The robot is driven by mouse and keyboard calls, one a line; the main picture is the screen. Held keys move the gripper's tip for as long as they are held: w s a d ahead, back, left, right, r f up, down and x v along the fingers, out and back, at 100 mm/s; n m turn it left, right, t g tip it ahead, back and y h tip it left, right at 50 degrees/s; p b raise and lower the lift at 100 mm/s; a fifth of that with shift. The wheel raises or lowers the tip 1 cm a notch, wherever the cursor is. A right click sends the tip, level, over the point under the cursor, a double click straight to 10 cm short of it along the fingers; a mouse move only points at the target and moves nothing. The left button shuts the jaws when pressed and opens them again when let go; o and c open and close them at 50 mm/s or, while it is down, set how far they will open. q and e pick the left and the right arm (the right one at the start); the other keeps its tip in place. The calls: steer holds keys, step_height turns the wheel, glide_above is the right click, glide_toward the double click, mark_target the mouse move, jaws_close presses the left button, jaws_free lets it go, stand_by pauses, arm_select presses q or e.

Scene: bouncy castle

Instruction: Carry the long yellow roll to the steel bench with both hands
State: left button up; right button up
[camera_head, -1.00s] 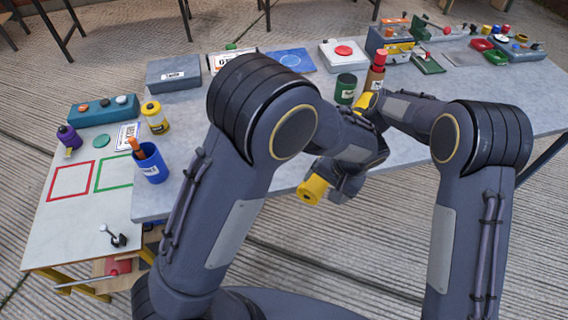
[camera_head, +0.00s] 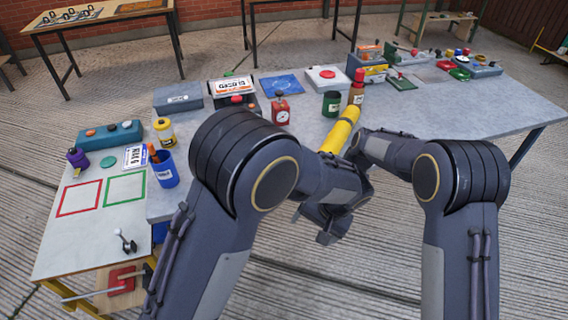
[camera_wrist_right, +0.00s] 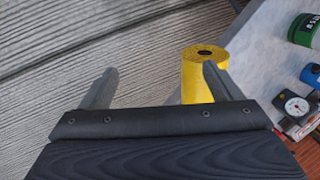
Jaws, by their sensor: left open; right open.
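The long yellow roll (camera_head: 340,132) shows at the front of the grey steel bench (camera_head: 430,120) in the head view. It slants down to the left, and its lower part is hidden behind my left arm. My left gripper (camera_head: 313,226) is open below it, in front of the bench, and looks empty. My right gripper is hidden in the head view. In the right wrist view my right gripper (camera_wrist_right: 160,83) is open with nothing between its fingers. The roll (camera_wrist_right: 193,75) shows end-on there, with a dark hole, partly behind the right-hand finger. I cannot tell whether they touch.
A blue cup (camera_head: 163,170) stands at the left. Bare bench top lies to the right. A wooden table (camera_head: 100,15) is far back.

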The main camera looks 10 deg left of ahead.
steer(key=w+v, duration=0.1)
steer(key=v, duration=1)
steer(key=shift+r, duration=0.35)
steer(key=shift+d, duration=0.15)
arm_select(q)
steer(key=p+v, duration=0.5)
steer(key=v, duration=0.4)
steer(key=shift+p, duration=0.4)
arm_select(e)
steer(key=shift+s+r, duration=0.1)
steer(key=shift+r, duration=2.8)
arm_select(q)
steer(key=shift+w, duration=0.1)
step_height(320, 180, up, 6)
steer(key=p, duration=0.6)
arm_select(e)
steer(key=v, duration=0.9)
